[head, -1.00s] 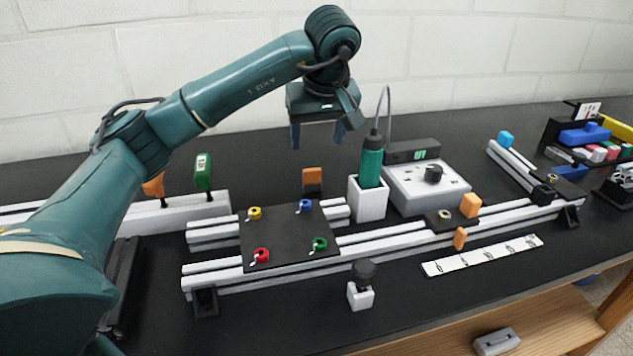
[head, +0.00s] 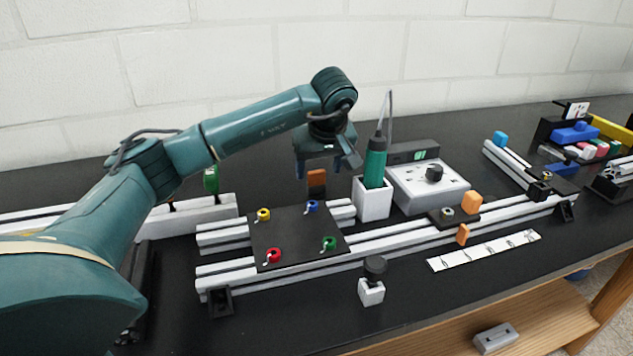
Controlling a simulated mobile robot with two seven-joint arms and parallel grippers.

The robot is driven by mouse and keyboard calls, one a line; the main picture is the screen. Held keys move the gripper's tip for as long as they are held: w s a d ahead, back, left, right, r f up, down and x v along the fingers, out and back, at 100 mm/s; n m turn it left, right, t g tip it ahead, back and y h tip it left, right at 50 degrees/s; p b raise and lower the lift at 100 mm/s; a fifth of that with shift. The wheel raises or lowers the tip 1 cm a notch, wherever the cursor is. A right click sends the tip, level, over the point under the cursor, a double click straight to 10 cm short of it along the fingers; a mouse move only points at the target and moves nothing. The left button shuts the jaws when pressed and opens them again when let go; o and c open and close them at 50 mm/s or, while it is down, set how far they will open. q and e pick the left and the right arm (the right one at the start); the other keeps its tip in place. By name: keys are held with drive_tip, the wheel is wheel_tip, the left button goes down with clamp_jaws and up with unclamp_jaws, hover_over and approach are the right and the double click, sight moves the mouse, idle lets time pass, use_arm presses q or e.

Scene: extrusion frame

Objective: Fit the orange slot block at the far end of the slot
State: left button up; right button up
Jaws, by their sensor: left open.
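An orange block (head: 317,182) stands upright behind the black plate, at the far end of the rails. My left gripper (head: 327,170) is open just above and around its top; whether the fingers touch it I cannot tell. Another orange block (head: 472,202) sits by a black bracket with a knob on the right part of the rails. A smaller orange piece (head: 463,234) is at the front rail's near face. The pale slotted rails (head: 385,238) run from the plate to the right. Which orange piece is the slot block, the picture does not settle. My right gripper is out of view.
The black plate (head: 290,236) carries coloured knobs. A green tool stands in a white holder (head: 372,200) close right of my gripper, beside a grey control box (head: 430,185). A black-knobbed white block (head: 371,292) and a marked strip (head: 485,250) lie in front.

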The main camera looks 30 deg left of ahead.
sight(317, 172)
use_arm(q)
drive_tip(key=x, duration=0.4)
drive_tip(key=shift+w+a+f, duration=0.2)
drive_tip(key=shift+w+a, duration=0.05)
drive_tip(key=c, duration=1.2)
drive_tip(key=shift+o, duration=0.2)
drive_tip(key=shift+r, duration=0.1)
wheel_tip(317, 172, up, 9)
drive_tip(key=shift+r, duration=0.45)
drive_tip(key=shift+s, duration=0.1)
